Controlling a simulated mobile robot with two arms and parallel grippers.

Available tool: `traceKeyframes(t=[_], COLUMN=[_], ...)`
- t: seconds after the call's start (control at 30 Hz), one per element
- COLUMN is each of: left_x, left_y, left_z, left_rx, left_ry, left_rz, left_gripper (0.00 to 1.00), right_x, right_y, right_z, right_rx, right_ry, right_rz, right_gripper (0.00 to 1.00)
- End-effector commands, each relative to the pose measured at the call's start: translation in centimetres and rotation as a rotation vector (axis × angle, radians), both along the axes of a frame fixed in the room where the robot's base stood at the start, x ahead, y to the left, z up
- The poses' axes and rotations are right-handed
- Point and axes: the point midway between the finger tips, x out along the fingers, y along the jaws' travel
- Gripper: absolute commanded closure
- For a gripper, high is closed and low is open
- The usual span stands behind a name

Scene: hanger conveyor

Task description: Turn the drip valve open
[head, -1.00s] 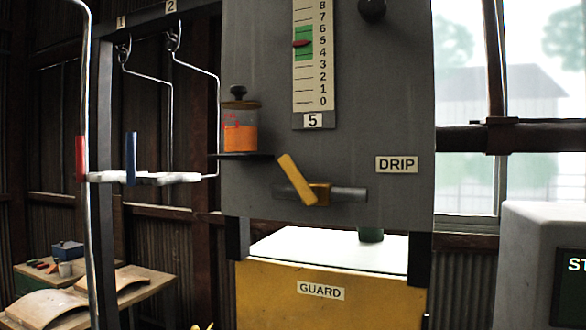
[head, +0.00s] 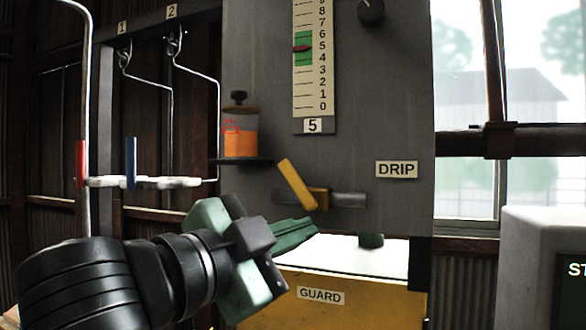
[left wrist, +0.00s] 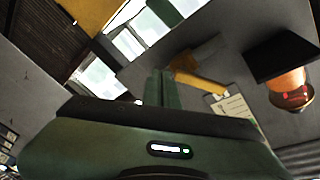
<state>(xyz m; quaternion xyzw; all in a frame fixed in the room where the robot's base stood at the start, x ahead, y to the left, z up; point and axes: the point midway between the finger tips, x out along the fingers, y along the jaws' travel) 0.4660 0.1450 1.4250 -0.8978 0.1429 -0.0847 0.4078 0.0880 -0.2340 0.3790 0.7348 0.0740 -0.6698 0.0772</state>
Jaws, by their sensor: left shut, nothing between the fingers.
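The drip valve is a yellow lever (head: 296,184) on a short grey horizontal pipe (head: 348,199), left of the DRIP label (head: 396,169) on the grey panel. The lever tilts up and to the left from its hub, across the pipe's line. In the left wrist view the yellow lever (left wrist: 200,82) lies just beyond my fingertips. My left gripper (head: 312,226) is shut and empty, with green fingers pointing right, just below the pipe and apart from the lever in the head view. The left wrist view shows its fingers (left wrist: 161,75) together. My right gripper is not in view.
A jar of orange liquid (head: 240,140) stands on a small dark shelf left of the valve. A level scale (head: 310,60) is above. The yellow guard (head: 375,300) is below. Hangers (head: 218,110) hang at left; a grey console (head: 540,240) stands at right.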

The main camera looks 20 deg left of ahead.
Motion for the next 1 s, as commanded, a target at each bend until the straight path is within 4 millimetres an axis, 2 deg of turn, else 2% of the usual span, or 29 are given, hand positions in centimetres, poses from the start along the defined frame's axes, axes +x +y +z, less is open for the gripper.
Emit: traceKeyframes(t=[0.03,0.1,0.2,0.3,0.4,0.57,0.93,0.97,1.0], left_x=[-1.3,-3.0,-4.8,-5.8,-6.0,-4.2,3.2,3.6,3.4], left_y=[0.4,0.8,1.2,1.4,1.4,0.8,-1.6,-1.6,-0.6], left_z=[2.3,4.5,6.6,7.7,8.2,8.6,10.3,10.3,9.5], left_rx=[0.016,0.034,0.052,0.060,0.063,0.062,0.062,0.063,0.062], left_ry=[-0.051,-0.101,-0.151,-0.178,-0.185,-0.181,-0.181,-0.182,-0.184], left_rz=[0.009,0.017,0.028,0.033,0.034,0.034,0.034,0.035,0.040], left_gripper=[1.00,1.00,1.00,1.00,1.00,1.00,1.00,1.00,1.00], right_x=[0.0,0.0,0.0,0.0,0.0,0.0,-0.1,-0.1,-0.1], right_y=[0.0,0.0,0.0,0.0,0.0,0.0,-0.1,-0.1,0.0], right_z=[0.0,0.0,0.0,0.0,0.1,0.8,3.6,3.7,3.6], right_rx=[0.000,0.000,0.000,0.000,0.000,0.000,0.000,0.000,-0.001], right_ry=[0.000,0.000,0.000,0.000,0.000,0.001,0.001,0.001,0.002], right_rz=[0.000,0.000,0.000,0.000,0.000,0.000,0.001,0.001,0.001], right_gripper=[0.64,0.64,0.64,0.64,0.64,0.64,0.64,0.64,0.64])
